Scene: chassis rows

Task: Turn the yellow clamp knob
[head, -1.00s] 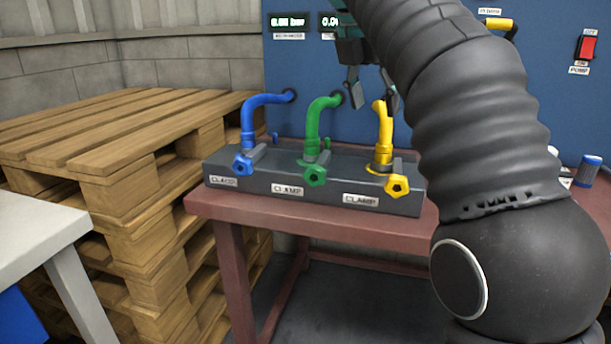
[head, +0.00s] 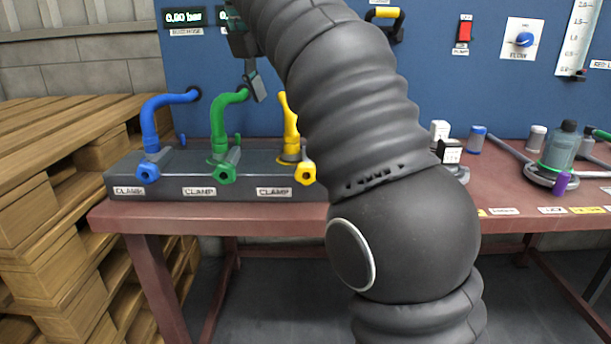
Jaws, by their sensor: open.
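The yellow clamp knob (head: 305,174) sits on the front right of the dark clamp block (head: 128,187), below the yellow hose (head: 290,125). The green clamp knob (head: 225,174) and the blue clamp knob (head: 148,173) are to its left, under the green hose (head: 217,125) and blue hose (head: 150,122). My gripper (head: 254,88) is above the block, near the top of the green hose, up and left of the yellow knob. It is open and appears empty. My arm hides part of the gripper and the block's right end.
The block stands on a reddish table (head: 270,215) before a blue panel (head: 440,90) with a red switch (head: 464,30) and a blue flow dial (head: 524,39). Wooden pallets (head: 45,220) are stacked at left.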

